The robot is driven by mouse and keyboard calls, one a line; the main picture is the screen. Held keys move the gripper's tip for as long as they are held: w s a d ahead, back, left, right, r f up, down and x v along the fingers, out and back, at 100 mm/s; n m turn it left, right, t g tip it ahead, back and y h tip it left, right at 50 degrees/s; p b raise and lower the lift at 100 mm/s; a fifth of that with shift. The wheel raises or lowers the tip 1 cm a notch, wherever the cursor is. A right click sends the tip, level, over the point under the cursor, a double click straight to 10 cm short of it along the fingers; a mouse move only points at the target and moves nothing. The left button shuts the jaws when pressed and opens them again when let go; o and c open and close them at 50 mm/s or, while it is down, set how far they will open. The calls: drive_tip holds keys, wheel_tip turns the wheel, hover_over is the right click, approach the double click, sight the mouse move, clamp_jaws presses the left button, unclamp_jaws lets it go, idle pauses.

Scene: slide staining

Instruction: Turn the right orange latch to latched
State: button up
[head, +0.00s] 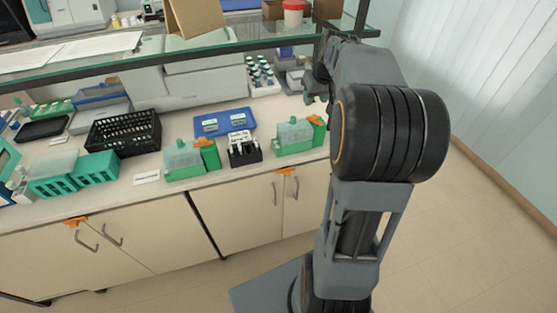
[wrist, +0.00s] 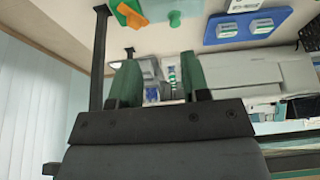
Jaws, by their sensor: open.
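The right orange latch (head: 287,171) sits at the counter's front edge, above the gap between two cabinet door handles. It looks like a small flat orange piece; its exact turn is too small to tell. A second orange latch (head: 75,221) is on the cabinet at the left. My gripper (wrist: 158,60) is open and empty in the wrist view, its two green-dark fingers apart. In the head view my arm reaches to the glass shelf at the back right, away from the right latch. The gripper is mostly hidden there.
Green staining boxes (head: 183,160) with orange-topped parts, a black rack (head: 124,133) and a blue tray (head: 224,123) stand on the counter. A glass shelf (head: 200,50) crosses above it. The floor (head: 470,230) at right is clear.

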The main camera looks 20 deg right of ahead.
drive_tip(key=s+a+f, duration=0.2)
drive_tip(key=s+a, duration=0.5)
drive_tip(key=a, duration=0.2)
drive_tip(key=s+a+f+n+b, duration=0.1)
drive_tip(key=s+a+f, duration=0.1)
drive_tip(key=s+a, duration=0.5)
drive_tip(key=shift+a+f+y+b, duration=0.3)
drive_tip(key=shift+a+f, duration=0.05)
drive_tip(key=shift+a, duration=0.8)
